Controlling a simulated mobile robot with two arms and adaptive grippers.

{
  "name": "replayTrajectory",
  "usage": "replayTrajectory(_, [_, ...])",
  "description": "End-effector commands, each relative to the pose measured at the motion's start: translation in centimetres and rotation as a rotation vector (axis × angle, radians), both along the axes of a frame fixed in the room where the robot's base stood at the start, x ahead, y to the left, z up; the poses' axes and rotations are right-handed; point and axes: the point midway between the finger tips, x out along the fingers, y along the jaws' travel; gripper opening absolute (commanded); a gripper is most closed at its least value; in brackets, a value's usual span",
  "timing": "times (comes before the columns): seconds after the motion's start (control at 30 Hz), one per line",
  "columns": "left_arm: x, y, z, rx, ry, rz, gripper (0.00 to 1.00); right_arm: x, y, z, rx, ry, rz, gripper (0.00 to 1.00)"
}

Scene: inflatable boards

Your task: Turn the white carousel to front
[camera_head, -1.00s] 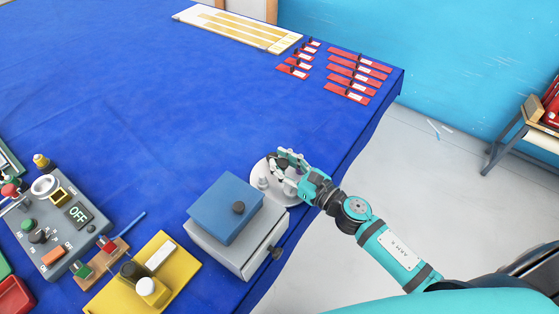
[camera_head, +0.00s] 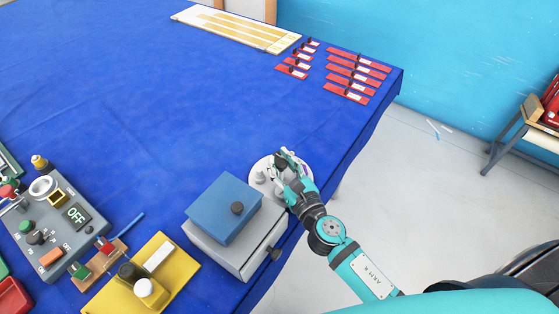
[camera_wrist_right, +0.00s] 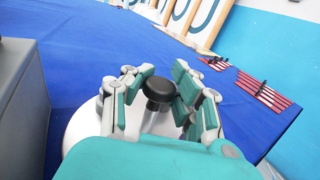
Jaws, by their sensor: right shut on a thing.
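The white carousel (camera_head: 254,169) is a round disc near the table's right edge, just behind the grey box. A light peg stands on its left part. My right gripper (camera_head: 284,163) is over the disc and hides part of it. In the right wrist view the white disc (camera_wrist_right: 78,127) lies below my fingers, and a black-topped knob (camera_wrist_right: 158,90) stands on it between the two fingers. My right gripper is shut on this knob. My left gripper is out of view.
A grey box with a drawer (camera_head: 240,253) and a blue lid (camera_head: 224,207) stands right beside the carousel. A control panel (camera_head: 55,215) and a yellow board (camera_head: 170,262) lie at the left. Red strips (camera_head: 358,75) lie at the back right. The blue table's middle is clear.

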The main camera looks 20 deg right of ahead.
Motion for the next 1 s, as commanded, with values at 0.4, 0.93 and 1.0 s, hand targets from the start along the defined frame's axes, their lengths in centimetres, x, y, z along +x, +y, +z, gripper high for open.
replayTrajectory(0.4, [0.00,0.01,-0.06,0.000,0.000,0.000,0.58,-0.32,0.04,-0.76,0.001,0.015,-0.011,0.00])
replayTrajectory(0.93, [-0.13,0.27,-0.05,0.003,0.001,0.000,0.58,-0.23,0.03,-0.34,0.001,0.007,-0.010,0.38])
replayTrajectory(1.0, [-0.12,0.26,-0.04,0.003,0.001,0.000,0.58,-0.56,0.00,-0.34,0.003,0.007,-0.010,0.38])
